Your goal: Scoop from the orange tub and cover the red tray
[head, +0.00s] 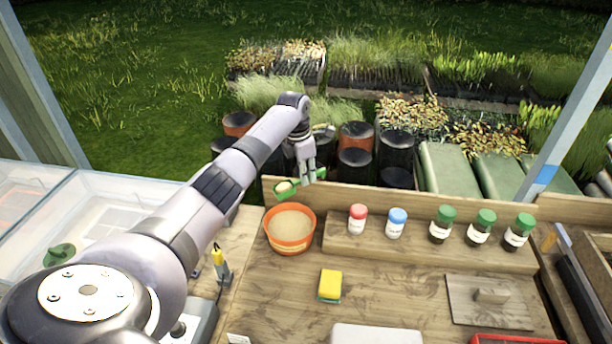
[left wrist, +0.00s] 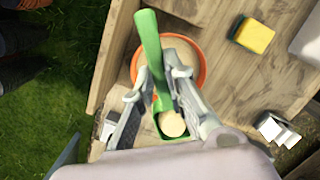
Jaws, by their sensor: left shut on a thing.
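The orange tub (head: 290,229) stands on the wooden bench and holds pale grainy material; its rim also shows in the left wrist view (left wrist: 202,70). My left gripper (head: 308,180) is shut on a green scoop (head: 284,191), above and behind the tub. In the left wrist view my left gripper (left wrist: 158,92) grips the scoop's handle (left wrist: 149,40), and pale material lies in the scoop's bowl (left wrist: 171,124). The red tray (head: 515,339) shows only its rim at the bottom right edge of the head view. My right gripper is not in view.
Jars with red, blue and green lids (head: 397,222) stand on a wooden ledge right of the tub. A yellow sponge (head: 330,284) lies in mid-bench. A wooden board with a handle (head: 488,301) lies at right. A pale box (head: 376,334) sits at the front.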

